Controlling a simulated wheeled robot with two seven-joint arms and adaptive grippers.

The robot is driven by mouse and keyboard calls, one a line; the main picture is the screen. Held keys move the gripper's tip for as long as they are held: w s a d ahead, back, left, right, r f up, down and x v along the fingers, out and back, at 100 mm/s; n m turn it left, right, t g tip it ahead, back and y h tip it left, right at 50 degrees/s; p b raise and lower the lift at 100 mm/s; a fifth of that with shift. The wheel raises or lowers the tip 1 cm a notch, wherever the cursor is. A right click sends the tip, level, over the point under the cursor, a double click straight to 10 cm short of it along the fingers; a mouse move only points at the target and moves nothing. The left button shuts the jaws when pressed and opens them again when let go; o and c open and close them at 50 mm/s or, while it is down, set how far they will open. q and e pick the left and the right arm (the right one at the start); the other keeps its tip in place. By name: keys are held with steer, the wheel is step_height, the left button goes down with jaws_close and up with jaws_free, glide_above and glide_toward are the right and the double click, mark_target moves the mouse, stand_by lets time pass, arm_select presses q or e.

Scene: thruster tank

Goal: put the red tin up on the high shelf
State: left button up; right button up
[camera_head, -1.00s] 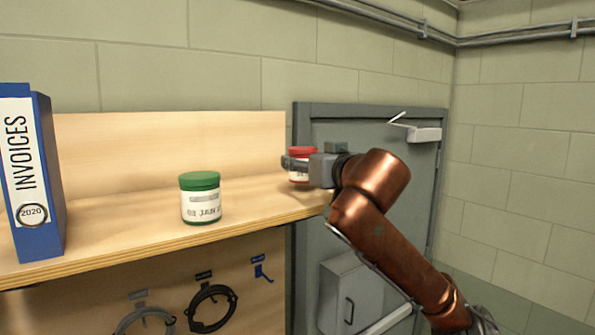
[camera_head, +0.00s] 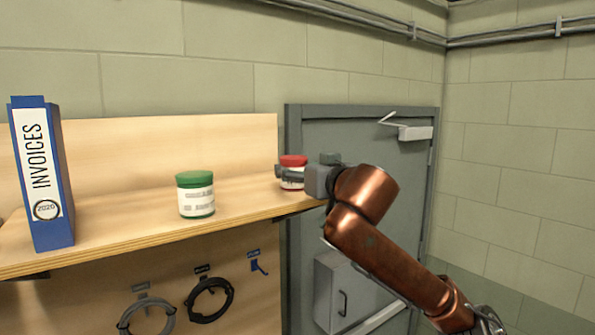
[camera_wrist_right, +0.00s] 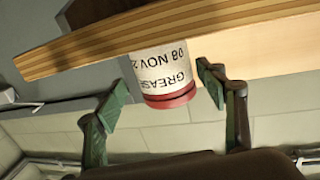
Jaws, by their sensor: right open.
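The red tin (camera_head: 292,161) has a red lid and a white label and is at the right end of the high wooden shelf (camera_head: 135,229). In the right wrist view the tin (camera_wrist_right: 162,72) appears upside down, with its base at the shelf's front edge; it looks to stand upright on the board. My right gripper (camera_head: 288,177) is around the tin in the head view. In the wrist view its fingers (camera_wrist_right: 160,98) are spread apart, one each side of the tin, with a visible gap on both sides. The left gripper is not in view.
A green-lidded tin (camera_head: 196,195) stands mid-shelf, left of the red tin. A blue invoices binder (camera_head: 42,175) stands at the shelf's left. Bare shelf lies between these things. A grey door (camera_head: 400,165) is behind my right arm. Cable coils (camera_head: 209,300) hang below the shelf.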

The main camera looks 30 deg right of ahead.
steer(key=shift+w+a+f, duration=0.2)
steer(key=shift+w+f, duration=0.05)
steer(key=shift+w, duration=0.1)
steer(key=shift+s+b, duration=0.55)
steer(key=shift+b, duration=0.05)
arm_select(q)
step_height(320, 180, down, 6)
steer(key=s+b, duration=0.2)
steer(key=b, duration=0.2)
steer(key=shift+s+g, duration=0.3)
arm_select(e)
steer(key=s+a, duration=0.1)
steer(key=s, duration=0.9)
steer(key=shift+s+r, duration=0.3)
steer(key=shift+r, duration=0.1)
